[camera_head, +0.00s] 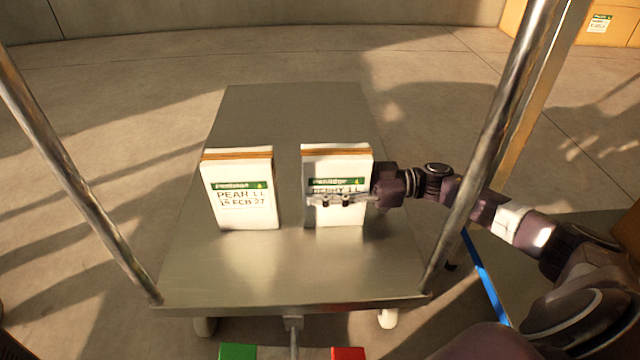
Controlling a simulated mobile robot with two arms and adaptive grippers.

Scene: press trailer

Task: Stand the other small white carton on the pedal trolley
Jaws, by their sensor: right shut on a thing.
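Two small white cartons with green label bands stand on the grey metal deck of the pedal trolley (285,275). I cannot tell whether this carton's base fully touches the deck. My left gripper is not in view.
Metal posts (75,180) rise at the trolley's left and right near corners. A green pedal (238,352) and a red pedal (348,353) show below the near edge. The deck's far part is clear. An orange-brown box (575,22) stands at the far right.

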